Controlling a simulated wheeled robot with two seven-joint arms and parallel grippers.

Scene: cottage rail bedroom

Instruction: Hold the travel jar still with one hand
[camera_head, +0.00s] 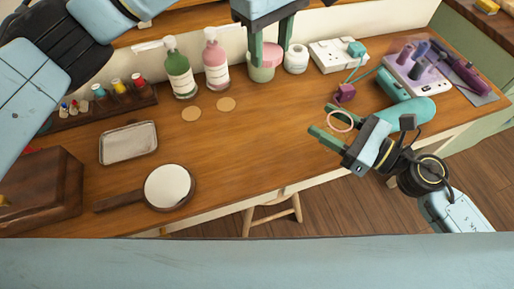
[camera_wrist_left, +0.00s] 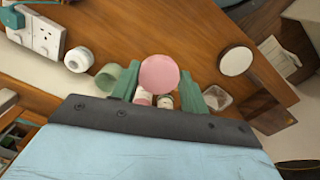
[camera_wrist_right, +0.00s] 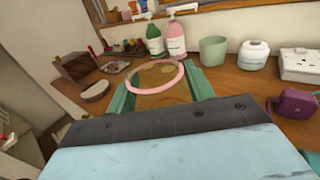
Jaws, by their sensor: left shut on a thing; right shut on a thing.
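My left gripper (camera_head: 268,62) comes down at the top of the head view, shut on a pink round-faced thing (camera_wrist_left: 158,75). In the left wrist view its flat pink face lies between the fingers; its sides are mostly hidden. I cannot tell whether this is the travel jar. A green cup (camera_head: 260,74) stands just behind and below these fingers in the head view. A small white lidded jar (camera_head: 296,59) stands on the desk to their right, apart from them. My right gripper (camera_head: 328,124) is shut on a thin pink ring (camera_wrist_right: 183,73), above the desk's front right part.
A green bottle (camera_head: 179,77) and a pink bottle (camera_head: 216,66) stand left of the cup. A power strip (camera_head: 338,56), a purple box (camera_head: 345,93) and a styling-tool stand (camera_head: 413,72) are at right. A round mirror (camera_head: 168,186) lies front left. The desk's middle is clear.

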